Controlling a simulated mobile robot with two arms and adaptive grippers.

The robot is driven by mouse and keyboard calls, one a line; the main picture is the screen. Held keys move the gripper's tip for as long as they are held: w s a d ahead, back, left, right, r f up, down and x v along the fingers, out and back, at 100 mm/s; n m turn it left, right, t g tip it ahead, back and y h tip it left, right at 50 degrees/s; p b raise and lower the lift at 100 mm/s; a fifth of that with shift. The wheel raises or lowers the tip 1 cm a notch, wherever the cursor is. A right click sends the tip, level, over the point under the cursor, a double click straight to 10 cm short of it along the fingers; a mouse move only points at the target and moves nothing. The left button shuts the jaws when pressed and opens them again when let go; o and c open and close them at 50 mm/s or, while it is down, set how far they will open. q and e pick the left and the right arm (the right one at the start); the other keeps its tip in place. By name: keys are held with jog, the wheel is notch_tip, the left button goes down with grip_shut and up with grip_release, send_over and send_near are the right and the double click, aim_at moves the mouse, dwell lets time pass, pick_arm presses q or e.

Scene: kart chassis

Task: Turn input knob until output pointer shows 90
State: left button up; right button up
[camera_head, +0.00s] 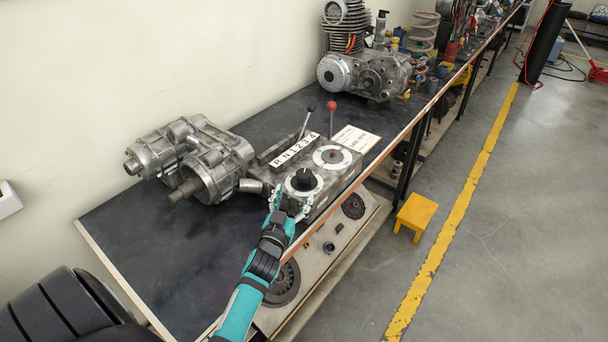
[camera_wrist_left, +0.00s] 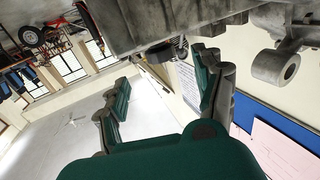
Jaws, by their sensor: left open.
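A grey metal box (camera_head: 322,204) sits at the bench's front edge, with two round white dials on top. The nearer dial carries a black knob (camera_head: 304,179), which looks like the input knob. The farther dial (camera_head: 332,157) looks like the output dial; its pointer and numbers are too small to read. My left gripper (camera_head: 289,202) is open at the near side of the black knob; contact cannot be told. In the left wrist view its fingers (camera_wrist_left: 163,92) are spread apart with nothing visible between them, below the box (camera_wrist_left: 150,18). My right gripper is not in view.
Two levers, one black-tipped (camera_head: 311,108) and one red-tipped (camera_head: 332,106), rise behind the dials. A metal gearbox (camera_head: 190,158) stands left of the box, and an engine (camera_head: 365,75) stands farther back. A yellow stool (camera_head: 415,213) is on the floor at right. The bench's front left is clear.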

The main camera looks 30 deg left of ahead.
aim_at(302, 180)
pick_arm(q)
jog(key=x, duration=1)
jog(key=shift+s, duration=0.1)
jog(key=shift+c, duration=0.2)
jog(key=c, duration=1.2)
